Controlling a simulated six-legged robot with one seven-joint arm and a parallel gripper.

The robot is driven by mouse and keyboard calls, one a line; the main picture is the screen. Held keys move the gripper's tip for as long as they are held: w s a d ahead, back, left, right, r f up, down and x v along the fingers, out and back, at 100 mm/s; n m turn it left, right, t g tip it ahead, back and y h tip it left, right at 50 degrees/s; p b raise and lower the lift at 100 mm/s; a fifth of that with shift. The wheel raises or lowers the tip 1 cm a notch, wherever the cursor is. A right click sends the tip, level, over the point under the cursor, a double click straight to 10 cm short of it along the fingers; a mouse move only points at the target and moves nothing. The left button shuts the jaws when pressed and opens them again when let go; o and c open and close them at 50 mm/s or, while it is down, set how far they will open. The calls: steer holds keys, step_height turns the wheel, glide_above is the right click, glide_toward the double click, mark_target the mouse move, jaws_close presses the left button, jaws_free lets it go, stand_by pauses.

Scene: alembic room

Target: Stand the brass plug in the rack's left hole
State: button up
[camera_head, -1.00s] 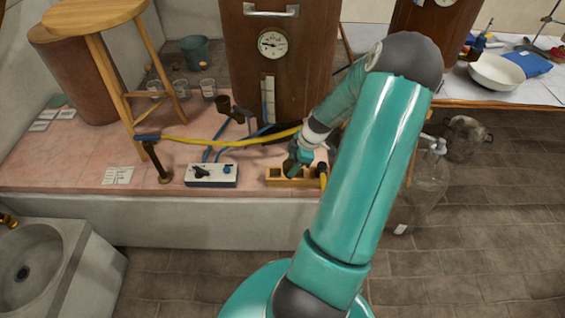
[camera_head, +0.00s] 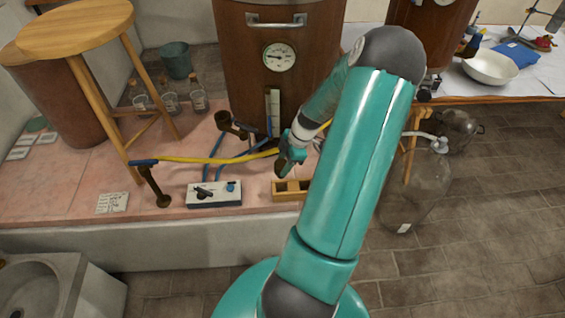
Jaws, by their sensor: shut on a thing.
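The rack (camera_head: 291,197) is a small yellow-brown wooden block with openings in its top. It lies on the pink tiled ledge, and my arm hides its right end. My gripper (camera_head: 281,170) is just above and behind the rack's left part in the picture, apart from it. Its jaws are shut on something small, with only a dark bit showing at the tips. The brass plug does not show clearly anywhere; what is in the jaws is too small to make out.
A white control box (camera_head: 214,196) stands left of the rack. A yellow hose (camera_head: 215,160) runs from a dark post (camera_head: 154,185) to behind my gripper. Blue hoses lie behind the box. A wooden stool (camera_head: 75,28) and a large brown boiler (camera_head: 280,85) stand behind.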

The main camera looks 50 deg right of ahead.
mark_target(289, 190)
steer(key=shift+w+f, duration=0.15)
steer(key=shift+f, duration=0.1)
steer(key=shift+a+f, duration=0.1)
steer(key=shift+f, duration=0.15)
steer(key=shift+s+f, duration=0.15)
steer(key=shift+f, duration=0.65)
steer(key=shift+s+f, duration=0.1)
steer(key=shift+f, duration=1.05)
steer(key=shift+w, duration=0.1)
steer(key=shift+f, duration=2.3)
stand_by(3.2)
